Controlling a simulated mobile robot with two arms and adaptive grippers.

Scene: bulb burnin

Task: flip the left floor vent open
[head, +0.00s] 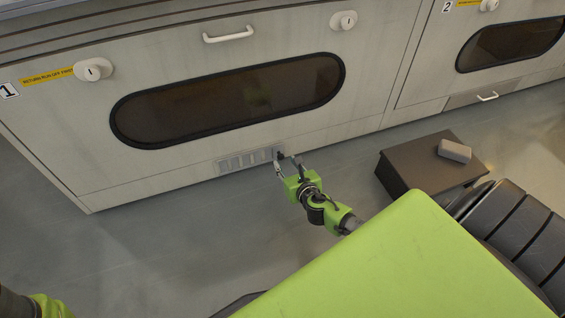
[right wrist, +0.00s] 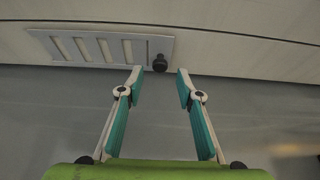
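The left floor vent (head: 232,163) is a light grey slatted plate low on the front of cabinet 1. It also shows in the right wrist view (right wrist: 52,46), with a small dark knob (right wrist: 159,62) at its right end. Whether its slots are open or shut I cannot tell. My right gripper (head: 286,160) is at the vent's right end, and its fingers point toward the cabinet. In the right wrist view my right gripper (right wrist: 159,76) is open and empty, with the knob just beyond and between its fingertips.
Cabinet 1 has a dark oval window (head: 230,100), a white handle (head: 228,35) and white dials (head: 88,70). A dark box (head: 415,172) with a grey block (head: 454,151) on top stands on the floor to the right. The floor left of my right gripper is clear.

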